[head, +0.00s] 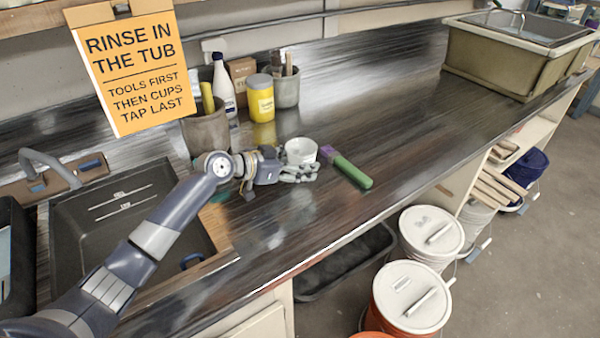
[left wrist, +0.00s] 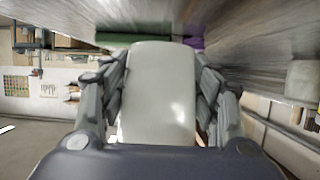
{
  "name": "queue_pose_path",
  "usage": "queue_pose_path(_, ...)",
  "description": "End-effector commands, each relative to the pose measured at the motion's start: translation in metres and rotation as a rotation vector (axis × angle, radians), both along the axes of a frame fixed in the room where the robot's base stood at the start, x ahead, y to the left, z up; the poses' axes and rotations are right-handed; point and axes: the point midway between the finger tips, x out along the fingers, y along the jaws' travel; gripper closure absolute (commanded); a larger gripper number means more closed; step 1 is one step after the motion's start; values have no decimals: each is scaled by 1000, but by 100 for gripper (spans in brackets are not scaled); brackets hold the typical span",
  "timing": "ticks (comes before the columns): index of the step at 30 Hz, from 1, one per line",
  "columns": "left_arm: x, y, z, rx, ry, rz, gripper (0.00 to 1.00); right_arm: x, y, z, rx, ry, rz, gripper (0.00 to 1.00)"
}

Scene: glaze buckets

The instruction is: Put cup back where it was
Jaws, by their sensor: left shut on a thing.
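A white cup (head: 300,151) is held in my left gripper (head: 299,172), just above or on the dark counter (head: 385,125); I cannot tell whether it touches. In the left wrist view the cup (left wrist: 158,95) fills the middle, with the two fingers of my left gripper (left wrist: 160,100) closed on its sides. In the head view the cup's open rim faces up. My right gripper is in neither view.
A green-handled brush (head: 350,169) with purple bristles lies just right of the cup. Behind stand a yellow jar (head: 261,98), a white bottle (head: 224,85) and tool pots. A sink (head: 125,215) is at left; a tub (head: 515,55) stands far right. The counter's middle is clear.

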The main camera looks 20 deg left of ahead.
Motion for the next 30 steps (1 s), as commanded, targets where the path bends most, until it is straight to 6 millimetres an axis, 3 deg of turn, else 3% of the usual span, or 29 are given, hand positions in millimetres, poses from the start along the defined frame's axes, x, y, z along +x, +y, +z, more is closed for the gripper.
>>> queue_pose_path(7, 0, 0, -30, -3, 5, 2, 79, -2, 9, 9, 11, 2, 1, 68)
queue_pose_path(20, 0, 0, -39, 0, 1, 1, 79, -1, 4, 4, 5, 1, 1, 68)
queue_pose_path(21, 0, 1, -39, 0, 1, 1, 41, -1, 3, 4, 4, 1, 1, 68)
queue_pose_path(24, 0, 1, -38, 0, 2, 2, 21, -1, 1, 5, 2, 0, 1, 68)
queue_pose_path(30, 0, 1, -38, 0, 2, 2, 21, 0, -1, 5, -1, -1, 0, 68)
